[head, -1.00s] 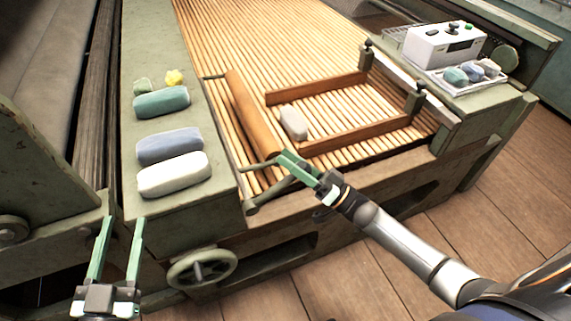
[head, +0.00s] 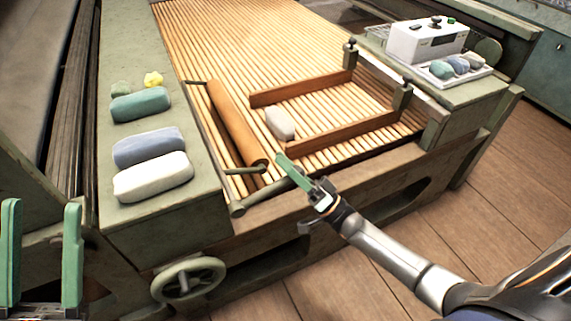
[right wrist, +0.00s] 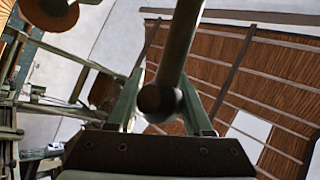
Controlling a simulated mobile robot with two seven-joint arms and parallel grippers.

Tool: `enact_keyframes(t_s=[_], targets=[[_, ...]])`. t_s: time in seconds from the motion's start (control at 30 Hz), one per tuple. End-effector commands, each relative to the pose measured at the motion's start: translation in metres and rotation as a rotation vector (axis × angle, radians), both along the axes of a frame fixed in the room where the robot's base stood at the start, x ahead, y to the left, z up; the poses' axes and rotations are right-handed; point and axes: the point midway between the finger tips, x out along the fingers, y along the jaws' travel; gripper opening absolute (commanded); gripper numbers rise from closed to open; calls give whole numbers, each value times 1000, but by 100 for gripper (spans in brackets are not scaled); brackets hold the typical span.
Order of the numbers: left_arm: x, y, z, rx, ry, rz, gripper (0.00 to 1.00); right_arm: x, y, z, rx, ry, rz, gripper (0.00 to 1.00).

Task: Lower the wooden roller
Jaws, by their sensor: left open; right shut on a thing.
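The wooden roller (head: 232,120) is a brown cylinder lying along the left part of the slatted bed (head: 250,45). Thin metal arms join its two ends to the left side; I cannot tell whether it touches the slats. A green lever (head: 262,195) runs from a pivot at the bed's near corner toward my right gripper (head: 284,170). That gripper is shut on the lever's end, just right of the roller's near end. In the right wrist view a dark round-ended bar (right wrist: 178,50) lies between the fingers. My left gripper (head: 42,205) is open and empty at the lower left.
Soap-like bars in white (head: 153,177), blue (head: 149,147) and teal (head: 141,104) lie on the left ledge. A pale bar (head: 280,122) lies between wooden rails (head: 343,133). A handwheel (head: 188,279) projects below. A control box (head: 427,41) stands at the right.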

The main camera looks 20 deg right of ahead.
Motion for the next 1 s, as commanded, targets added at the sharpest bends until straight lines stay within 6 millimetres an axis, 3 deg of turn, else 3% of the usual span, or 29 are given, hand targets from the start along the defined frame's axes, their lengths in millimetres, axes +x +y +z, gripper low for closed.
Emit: enact_keyframes(t_s=[0.37,0.4,0.63,1.0], targets=[[0,0,-1,0,1,0,50,-1,0,-5,6,14,2,0],[0,0,-1,0,1,0,50,-1,0,-5,6,14,2,55],[0,0,-1,0,1,-1,50,-1,0,-3,5,10,0,80],[0,0,0,0,0,-1,50,-6,-5,-8,3,10,-1,80]])
